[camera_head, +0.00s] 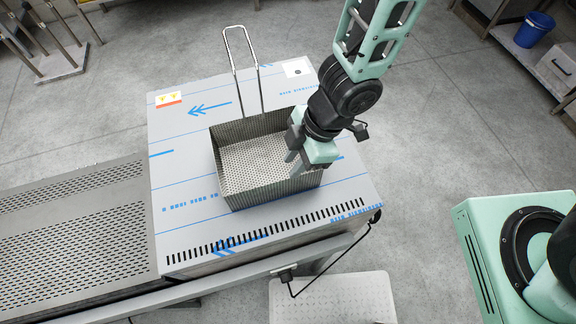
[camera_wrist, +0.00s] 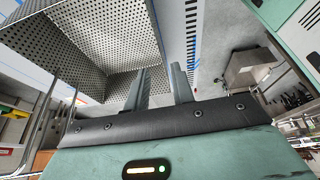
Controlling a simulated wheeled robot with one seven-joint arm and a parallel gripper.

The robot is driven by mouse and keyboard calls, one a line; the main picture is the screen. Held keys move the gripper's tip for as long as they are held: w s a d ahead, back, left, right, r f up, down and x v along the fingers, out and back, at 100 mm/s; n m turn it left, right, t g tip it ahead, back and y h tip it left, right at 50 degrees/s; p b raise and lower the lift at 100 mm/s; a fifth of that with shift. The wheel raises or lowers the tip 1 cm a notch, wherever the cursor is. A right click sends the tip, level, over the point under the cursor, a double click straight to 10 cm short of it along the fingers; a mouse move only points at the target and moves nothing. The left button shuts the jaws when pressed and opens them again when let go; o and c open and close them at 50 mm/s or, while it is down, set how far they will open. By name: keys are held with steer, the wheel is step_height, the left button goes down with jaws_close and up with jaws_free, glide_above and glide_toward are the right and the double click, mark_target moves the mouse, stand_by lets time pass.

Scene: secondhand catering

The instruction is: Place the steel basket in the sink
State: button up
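The steel basket (camera_head: 255,190), perforated and square with a long wire handle (camera_head: 242,65), sits upright on a pale appliance top (camera_head: 180,225). My gripper (camera_head: 296,155) is over the basket's right side, pointing down. In the wrist view, my gripper (camera_wrist: 163,85) has its two fingers apart, one on the basket's inner side and one on its outer side. The basket (camera_wrist: 85,50) fills the upper left there, and its wall edge runs toward the gap between the fingers. Contact with the wall cannot be told. I cannot make out a sink in either view.
A perforated metal surface (camera_head: 70,235) adjoins the appliance on the left. A white perforated platform (camera_head: 335,298) is low at the front. A shelf with a blue bucket (camera_head: 534,28) stands at the upper right. Grey floor (camera_head: 450,120) is clear to the right.

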steer(key=shift+w+d+r, duration=0.1)
steer(key=shift+r, duration=0.25)
